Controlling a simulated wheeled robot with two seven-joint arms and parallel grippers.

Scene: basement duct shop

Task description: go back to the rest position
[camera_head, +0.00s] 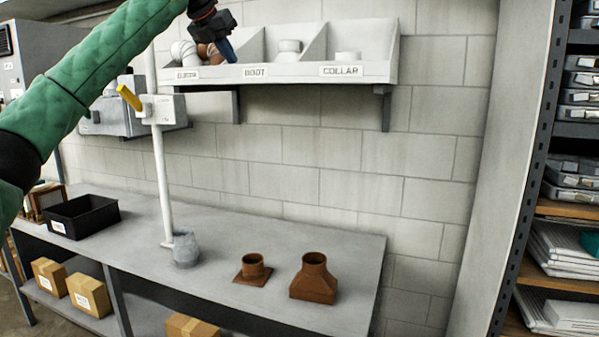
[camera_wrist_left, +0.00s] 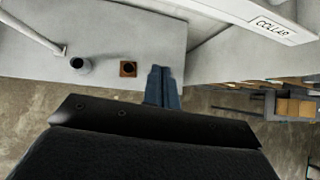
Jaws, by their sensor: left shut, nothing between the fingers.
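My left arm, in a green sleeve, comes in from the left and reaches up across the head view. My left gripper (camera_head: 228,52) is at the front of the shelf bins, near the bin labelled as elbow and its divider. Its blue fingers are shut with nothing between them. They also show closed together in the left wrist view (camera_wrist_left: 162,88). A brown piece (camera_head: 208,53) shows just behind the gripper, beside a white elbow (camera_head: 185,52); the gripper partly covers it. My right gripper is in neither view.
The wall shelf (camera_head: 300,73) has bins labelled BOOT and COLLAR, each holding a white piece. On the bench (camera_head: 215,285) stand a brown collar (camera_head: 253,268), a brown boot (camera_head: 314,280), a grey cup (camera_head: 186,248) by a pole and a black tray (camera_head: 82,216). A rack (camera_head: 535,175) stands right.

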